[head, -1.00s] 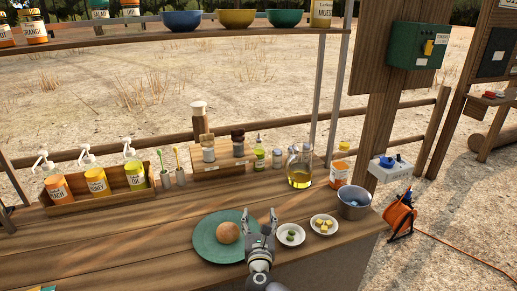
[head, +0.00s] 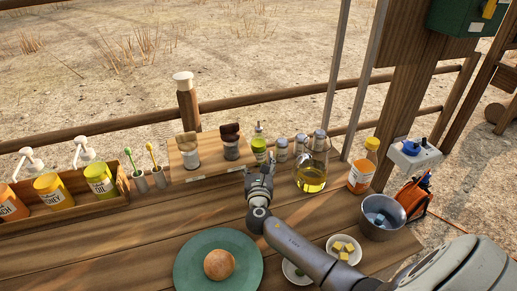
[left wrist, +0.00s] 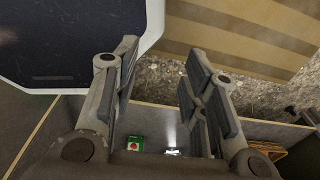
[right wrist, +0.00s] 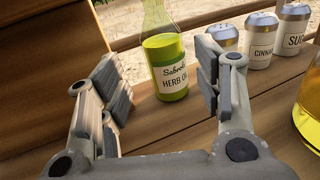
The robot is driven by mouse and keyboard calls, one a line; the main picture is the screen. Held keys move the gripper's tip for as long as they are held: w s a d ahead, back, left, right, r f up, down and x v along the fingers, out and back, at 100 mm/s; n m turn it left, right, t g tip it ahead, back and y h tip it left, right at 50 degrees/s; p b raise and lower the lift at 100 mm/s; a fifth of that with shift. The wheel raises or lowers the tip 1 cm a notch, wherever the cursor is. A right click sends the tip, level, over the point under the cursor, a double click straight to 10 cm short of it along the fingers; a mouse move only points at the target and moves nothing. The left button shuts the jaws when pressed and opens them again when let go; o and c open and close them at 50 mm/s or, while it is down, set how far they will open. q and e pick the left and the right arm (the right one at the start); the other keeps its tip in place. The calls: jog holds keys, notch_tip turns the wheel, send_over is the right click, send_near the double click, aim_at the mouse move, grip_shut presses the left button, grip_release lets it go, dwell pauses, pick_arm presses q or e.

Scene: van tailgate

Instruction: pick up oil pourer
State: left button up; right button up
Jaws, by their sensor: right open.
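A small clear bottle of green oil (head: 258,145), labelled HERB OIL, stands upright on the counter beside the wooden rack. The bottle (right wrist: 168,68) also shows in the right wrist view, beyond and between my fingers. A glass jug of yellow oil (head: 311,180) stands further right. My right gripper (head: 259,168) is open and empty, just in front of the herb oil bottle; no contact shows. My left gripper (left wrist: 160,75) shows only in the left wrist view, open with nothing between its fingers.
Metal-lidded shakers (head: 281,149) stand close on the bottle's right. The rack (head: 205,172) with brown-topped jars is on its left. An orange-labelled bottle (head: 361,175) and a metal pot (head: 381,222) stand right. A green plate (head: 190,262) lies in front; the counter's left middle is clear.

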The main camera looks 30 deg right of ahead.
aim_at(259, 148)
jog(key=shift+w+d+f, duration=0.1)
jog(key=shift+w+d, duration=0.25)
jog(key=shift+w, duration=0.2)
jog(key=shift+w+d, duration=0.2)
jog(key=shift+w, duration=0.1)
jog(key=b+x, duration=0.3)
jog(key=x, duration=0.2)
jog(key=shift+d, duration=0.1)
jog(key=shift+w+d, duration=0.15)
jog(key=shift+w, duration=0.05)
pick_arm(q)
jog(key=f, duration=0.1)
jog(key=w+f, duration=0.1)
jog(key=f, duration=0.1)
jog(key=shift+w+d+f, duration=0.15)
jog(key=shift+w+d, duration=0.05)
pick_arm(e)
jog(key=shift+r, duration=0.2)
jog(key=c, duration=0.4)
pick_arm(q)
jog(key=shift+s, duration=0.4)
pick_arm(e)
jog(key=shift+r, duration=0.1)
jog(key=c, duration=0.6)
